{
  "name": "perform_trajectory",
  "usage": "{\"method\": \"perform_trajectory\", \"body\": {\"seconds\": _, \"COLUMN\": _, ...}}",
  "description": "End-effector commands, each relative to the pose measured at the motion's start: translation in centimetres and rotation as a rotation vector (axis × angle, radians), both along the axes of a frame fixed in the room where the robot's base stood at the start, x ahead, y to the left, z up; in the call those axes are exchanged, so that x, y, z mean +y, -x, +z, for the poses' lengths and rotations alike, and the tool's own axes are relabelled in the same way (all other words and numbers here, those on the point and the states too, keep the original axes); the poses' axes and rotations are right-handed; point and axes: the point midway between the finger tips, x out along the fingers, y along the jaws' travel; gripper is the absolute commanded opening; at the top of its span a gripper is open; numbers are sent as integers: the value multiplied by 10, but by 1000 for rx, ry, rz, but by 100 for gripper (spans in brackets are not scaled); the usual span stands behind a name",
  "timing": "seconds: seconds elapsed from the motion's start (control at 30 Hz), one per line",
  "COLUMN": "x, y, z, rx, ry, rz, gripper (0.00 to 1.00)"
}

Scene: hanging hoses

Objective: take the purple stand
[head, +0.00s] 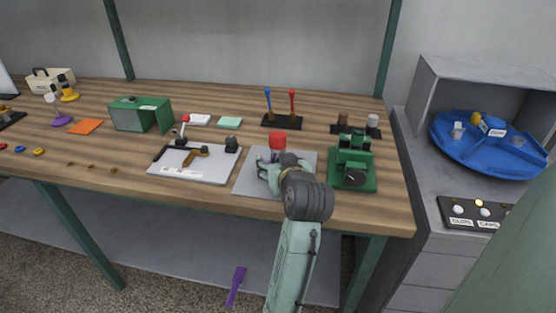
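A small stand with a round purple base (62,121) and a pale upright part stands on the left of the wooden bench. My gripper (268,174) is far to its right, low over a light grey plate (254,184) on the bench. A red-capped piece (278,138) with a purple part below it shows right at my gripper. I cannot tell whether my fingers hold it or are only beside it. My wrist hides part of the plate.
A second grey plate (176,172) with a lever and fittings lies left of my gripper, a green machine (352,182) right of it. A green box (136,114) stands between the plates and the purple-based stand. A purple bar (236,285) lies below the bench.

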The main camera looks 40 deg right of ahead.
Motion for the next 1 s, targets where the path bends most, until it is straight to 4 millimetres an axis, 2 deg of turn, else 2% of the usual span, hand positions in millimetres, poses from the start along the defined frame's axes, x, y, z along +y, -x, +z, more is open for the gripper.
{"method": "perform_trajectory", "body": {"seconds": 0.07, "x": 0, "y": 0, "z": 0, "rx": 0, "ry": 0, "rz": 0, "gripper": 56}}
{"method": "perform_trajectory", "body": {"seconds": 0.73, "x": 0, "y": 0, "z": 0, "rx": 0, "ry": 0, "rz": -1, "gripper": 11}}
{"method": "perform_trajectory", "body": {"seconds": 1.0, "x": 0, "y": 0, "z": 2, "rx": -1, "ry": 1, "rz": -1, "gripper": 11}}
